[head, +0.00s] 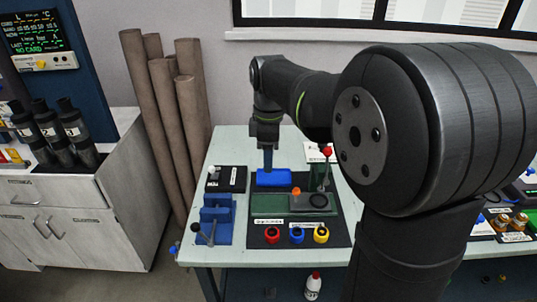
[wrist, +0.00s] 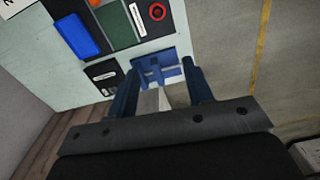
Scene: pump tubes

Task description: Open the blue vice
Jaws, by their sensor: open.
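The blue vice (head: 217,214) sits at the front left of the pale table, with a dark lever handle (head: 203,237) at its front. Whether its jaws are apart is too small to tell. My gripper (head: 267,160) is open, pointing down, behind and to the right of the vice, apart from it. In the head view its fingers show just above a blue block. In the wrist view the vice (wrist: 155,68) shows beyond and between the tips of my gripper (wrist: 160,76), with nothing clearly held. The handle is not clear there.
The blue block (head: 273,178) and a green fixture (head: 268,204) stand right of the vice. A black box (head: 227,179) is behind it. Red (head: 272,235), blue (head: 296,235) and yellow (head: 320,234) rings lie at the front. A red-knobbed lever (head: 327,153) rises behind.

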